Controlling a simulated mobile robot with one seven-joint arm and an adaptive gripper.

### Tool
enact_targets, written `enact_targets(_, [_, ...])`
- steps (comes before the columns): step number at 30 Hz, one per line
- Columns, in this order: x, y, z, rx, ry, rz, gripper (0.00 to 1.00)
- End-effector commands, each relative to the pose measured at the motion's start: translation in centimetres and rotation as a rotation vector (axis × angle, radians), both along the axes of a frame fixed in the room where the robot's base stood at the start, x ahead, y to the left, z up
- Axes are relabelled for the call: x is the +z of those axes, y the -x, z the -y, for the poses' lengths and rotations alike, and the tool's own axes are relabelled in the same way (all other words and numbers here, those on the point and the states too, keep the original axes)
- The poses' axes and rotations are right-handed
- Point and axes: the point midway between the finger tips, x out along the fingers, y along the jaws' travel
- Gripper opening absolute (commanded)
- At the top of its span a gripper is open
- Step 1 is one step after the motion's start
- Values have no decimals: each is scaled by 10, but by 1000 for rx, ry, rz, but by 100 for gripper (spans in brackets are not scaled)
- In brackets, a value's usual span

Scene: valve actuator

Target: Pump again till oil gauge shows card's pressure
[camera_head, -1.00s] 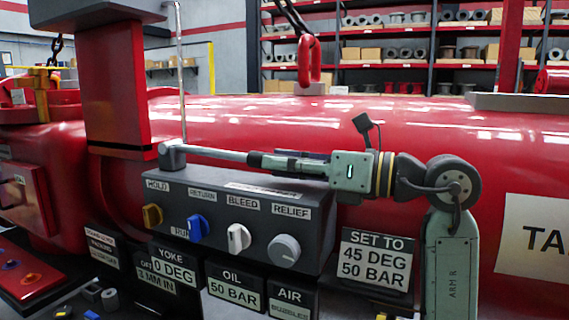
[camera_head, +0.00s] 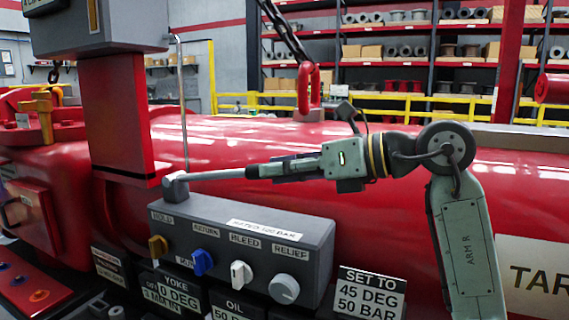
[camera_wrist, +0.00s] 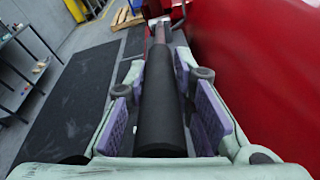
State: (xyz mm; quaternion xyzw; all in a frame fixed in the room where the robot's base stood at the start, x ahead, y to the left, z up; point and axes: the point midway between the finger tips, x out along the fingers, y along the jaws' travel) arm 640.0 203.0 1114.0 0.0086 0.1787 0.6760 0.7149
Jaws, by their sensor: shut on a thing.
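My gripper (camera_head: 262,170) is shut on the black grip of the pump handle (camera_head: 215,174). The handle runs right from its grey pivot (camera_head: 175,184) and tilts slightly up toward my gripper. In the wrist view, the black grip (camera_wrist: 161,105) lies between the purple finger pads. The oil gauge (camera_head: 232,307) is cut off by the bottom edge of the head view; its visible figures read 50. The card (camera_head: 370,290) reads SET TO 45 DEG 50 BAR.
A grey control box (camera_head: 250,245) below the handle carries a yellow hold knob (camera_head: 158,247), blue return knob (camera_head: 203,262), white bleed knob (camera_head: 240,273) and grey relief knob (camera_head: 284,288). The yoke display (camera_head: 175,297) reads 0 DEG.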

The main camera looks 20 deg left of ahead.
Motion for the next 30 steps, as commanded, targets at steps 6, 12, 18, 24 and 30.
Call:
enact_targets(6, [44,-1,-9,-5,120,0,0])
enact_targets(12, [57,-2,-16,-4,200,-5,0])
enact_targets(18, [57,-2,-18,-4,220,-6,0])
enact_targets(24, [56,-2,-18,-4,219,-6,0])
enact_targets(30, [55,-1,-17,-3,221,-7,34])
